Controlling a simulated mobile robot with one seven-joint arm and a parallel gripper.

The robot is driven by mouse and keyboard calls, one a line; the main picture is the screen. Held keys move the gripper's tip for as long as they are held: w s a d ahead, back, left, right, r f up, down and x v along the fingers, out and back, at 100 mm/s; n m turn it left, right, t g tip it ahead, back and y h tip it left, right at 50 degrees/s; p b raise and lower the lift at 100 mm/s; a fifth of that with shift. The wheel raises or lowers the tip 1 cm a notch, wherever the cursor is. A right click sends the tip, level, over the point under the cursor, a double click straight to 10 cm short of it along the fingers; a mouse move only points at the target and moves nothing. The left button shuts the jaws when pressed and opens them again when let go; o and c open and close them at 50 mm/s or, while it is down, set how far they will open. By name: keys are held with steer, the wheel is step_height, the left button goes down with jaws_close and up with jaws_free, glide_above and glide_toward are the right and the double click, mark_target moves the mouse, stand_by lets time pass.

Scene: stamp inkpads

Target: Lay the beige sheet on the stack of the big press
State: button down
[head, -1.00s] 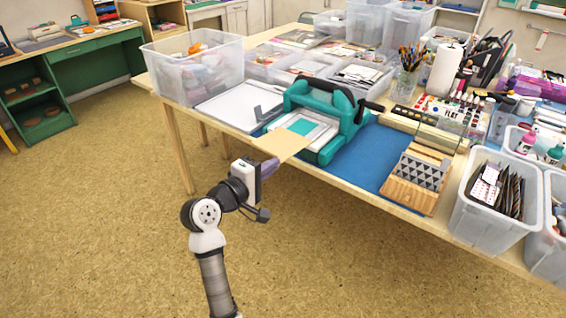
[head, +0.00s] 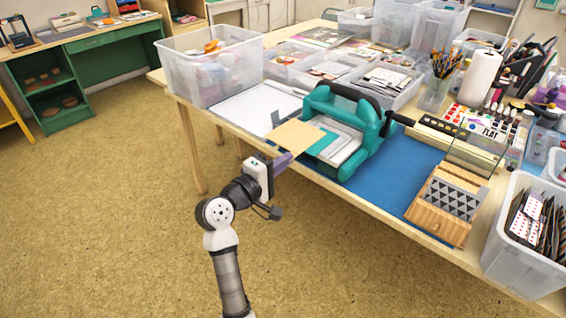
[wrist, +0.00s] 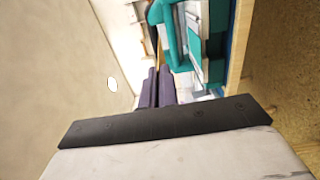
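My gripper (head: 284,161) is shut on the near edge of the beige sheet (head: 296,136), which it holds out roughly flat. The big press (head: 325,100) is teal with a dark crank on its right. Its stack (head: 338,147), with a teal layer and white layers, lies on the bed at the press's front. The sheet overlaps the left part of the stack in the head view; whether they touch cannot be told. In the wrist view, the purple fingers (wrist: 156,88) are close together, with the sheet edge-on beyond and the press (wrist: 172,38) beside it.
The press stands on a blue mat (head: 390,180) near the table's front edge. A wooden block with a triangle pattern (head: 440,203) lies to the right. Bare mat lies between.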

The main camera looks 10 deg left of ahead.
steer(key=shift+f+b, duration=0.2)
steer(key=shift+b, duration=0.15)
steer(key=f+b+x, duration=0.1)
steer(key=b+x, duration=0.3)
steer(key=x, duration=0.6)
steer(key=shift+f, duration=0.35)
steer(key=shift+w+f+b, duration=0.1)
steer(key=shift+f+b, duration=0.15)
steer(key=shift+b, duration=0.5)
steer(key=shift+w+d+f+b, duration=0.25)
steer(key=shift+w+f+b, duration=0.05)
steer(key=shift+f+b, duration=0.3)
steer(key=shift+w+d+f+b, duration=0.3)
steer(key=shift+f+b, duration=0.15)
steer(key=shift+b, duration=0.2)
steer(key=shift+w+d+f, duration=0.15)
steer(key=shift+w+f, duration=0.05)
steer(key=shift+w, duration=0.05)
